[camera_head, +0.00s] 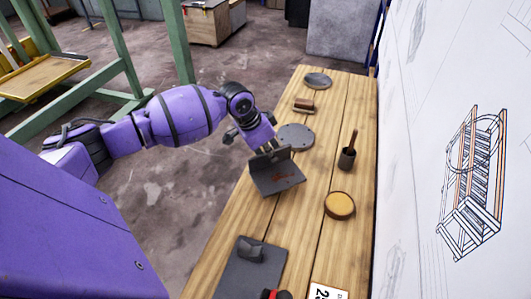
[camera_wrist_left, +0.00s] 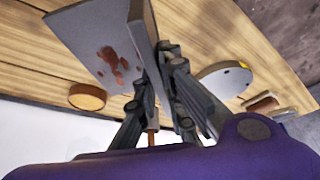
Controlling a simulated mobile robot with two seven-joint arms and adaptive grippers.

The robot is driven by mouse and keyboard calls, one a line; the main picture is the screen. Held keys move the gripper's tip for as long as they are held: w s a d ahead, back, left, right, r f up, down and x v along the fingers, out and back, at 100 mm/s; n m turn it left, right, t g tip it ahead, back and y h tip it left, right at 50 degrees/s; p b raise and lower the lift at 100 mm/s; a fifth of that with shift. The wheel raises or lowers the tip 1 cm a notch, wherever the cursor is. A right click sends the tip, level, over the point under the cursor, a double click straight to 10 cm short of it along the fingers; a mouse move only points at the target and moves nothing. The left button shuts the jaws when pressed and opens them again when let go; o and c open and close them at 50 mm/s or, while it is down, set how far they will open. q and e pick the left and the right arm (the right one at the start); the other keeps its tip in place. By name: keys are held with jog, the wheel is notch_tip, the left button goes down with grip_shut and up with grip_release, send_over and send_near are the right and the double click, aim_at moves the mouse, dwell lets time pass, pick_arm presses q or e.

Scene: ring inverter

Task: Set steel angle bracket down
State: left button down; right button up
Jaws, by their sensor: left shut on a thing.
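The steel angle bracket (camera_head: 277,178) is a dark grey L-shaped plate with rust-brown marks on one face. My left gripper (camera_head: 262,151) is shut on its upright flange, over the left side of the wooden bench. In the left wrist view the bracket (camera_wrist_left: 105,50) spreads out from between the fingers of the left gripper (camera_wrist_left: 165,80). I cannot tell whether the bracket's flat flange touches the bench top. My right gripper is not in view.

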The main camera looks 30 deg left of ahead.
aim_at(277, 170)
pick_arm(q)
jog(key=shift+w+f, duration=0.3)
jog(key=shift+f, duration=0.35)
jog(key=shift+w+f, duration=0.3)
jog(key=shift+f, duration=0.3)
jog(key=shift+w+f, duration=0.3)
jog(key=shift+f, duration=0.35)
jog(key=c, duration=2.2)
grip_release()
jog(key=shift+s+f, duration=0.3)
jog(key=shift+f, duration=0.1)
jog(key=o, duration=0.4)
jog(key=shift+c, duration=0.2)
